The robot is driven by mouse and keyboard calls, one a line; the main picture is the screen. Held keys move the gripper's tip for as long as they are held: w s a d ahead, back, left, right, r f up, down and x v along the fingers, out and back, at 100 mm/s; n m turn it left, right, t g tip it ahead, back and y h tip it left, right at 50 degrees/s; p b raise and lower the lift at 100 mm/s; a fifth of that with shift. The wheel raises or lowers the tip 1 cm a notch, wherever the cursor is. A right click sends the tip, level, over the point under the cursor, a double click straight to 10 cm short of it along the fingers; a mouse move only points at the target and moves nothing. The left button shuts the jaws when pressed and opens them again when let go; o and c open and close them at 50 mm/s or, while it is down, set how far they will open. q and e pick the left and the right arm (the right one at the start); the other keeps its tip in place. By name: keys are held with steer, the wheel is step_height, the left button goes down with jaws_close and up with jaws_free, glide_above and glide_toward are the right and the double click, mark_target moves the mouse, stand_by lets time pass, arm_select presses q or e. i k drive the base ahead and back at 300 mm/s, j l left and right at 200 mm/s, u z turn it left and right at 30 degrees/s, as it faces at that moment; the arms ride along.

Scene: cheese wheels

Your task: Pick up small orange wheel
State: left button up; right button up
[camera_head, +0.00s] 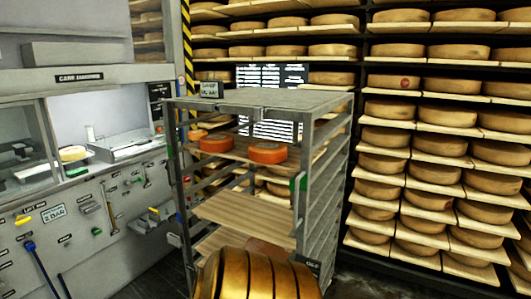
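Orange cheese wheels sit on the upper wooden shelf of a grey metal rack (325,165) in the middle of the head view. One orange wheel (268,152) is at the front right of that shelf and looks the largest. A smaller-looking orange wheel (216,143) is to its left, apart from it. Another bit of orange (197,134) shows at the far left, partly hidden by the rack's post, so its size is unclear. Neither of my grippers is in view.
Lower wooden boards (243,215) in the rack look empty at the front. Tall shelves of yellow cheese wheels (433,172) fill the back and right. A grey machine (95,215) with tools and a counter stands on the left, close to the rack. Dark floor shows right of the rack.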

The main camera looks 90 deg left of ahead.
mark_target(266, 152)
steer(key=u, duration=2.6)
